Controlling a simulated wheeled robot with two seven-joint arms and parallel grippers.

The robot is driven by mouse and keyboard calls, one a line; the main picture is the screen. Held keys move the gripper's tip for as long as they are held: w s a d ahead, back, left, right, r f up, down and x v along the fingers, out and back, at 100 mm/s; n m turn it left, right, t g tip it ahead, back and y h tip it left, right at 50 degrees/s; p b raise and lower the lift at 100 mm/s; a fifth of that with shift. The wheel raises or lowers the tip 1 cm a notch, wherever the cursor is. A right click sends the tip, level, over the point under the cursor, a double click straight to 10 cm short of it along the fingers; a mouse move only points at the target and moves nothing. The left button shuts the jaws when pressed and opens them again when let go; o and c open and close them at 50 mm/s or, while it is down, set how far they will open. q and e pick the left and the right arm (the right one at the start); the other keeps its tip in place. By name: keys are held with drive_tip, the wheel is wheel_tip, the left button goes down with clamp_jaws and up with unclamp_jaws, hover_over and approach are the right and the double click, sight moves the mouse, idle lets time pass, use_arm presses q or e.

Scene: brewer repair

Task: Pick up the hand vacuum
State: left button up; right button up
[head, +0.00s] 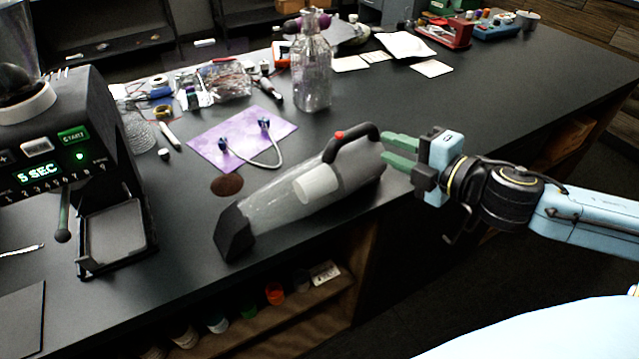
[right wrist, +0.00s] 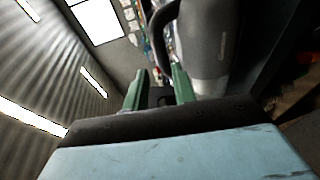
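The hand vacuum (head: 310,190) lies on the black worktop near its front edge. It has a clear body, a dark nozzle at the lower left and a dark looped handle with a red button at the upper right. My right gripper (head: 385,150) is at the handle end, its green fingers apart and pointing left at it. In the right wrist view the two fingers (right wrist: 160,88) are apart, with the vacuum's grey body (right wrist: 207,45) and handle just beyond them. Whether a finger touches the vacuum cannot be told. My left gripper is not in view.
A coffee grinder (head: 75,150) stands at the left. A purple mat (head: 200,140) with a cabled part lies behind the vacuum, and a glass bottle (head: 312,75) stands farther back. The worktop (head: 480,100) behind my right gripper is mostly clear.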

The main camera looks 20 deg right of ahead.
sight(359, 134)
drive_tip(key=shift+b+x, duration=0.4)
drive_tip(key=shift+x, duration=4.5)
drive_tip(key=shift+f, duration=0.1)
clamp_jaws()
drive_tip(key=shift+r, duration=0.2)
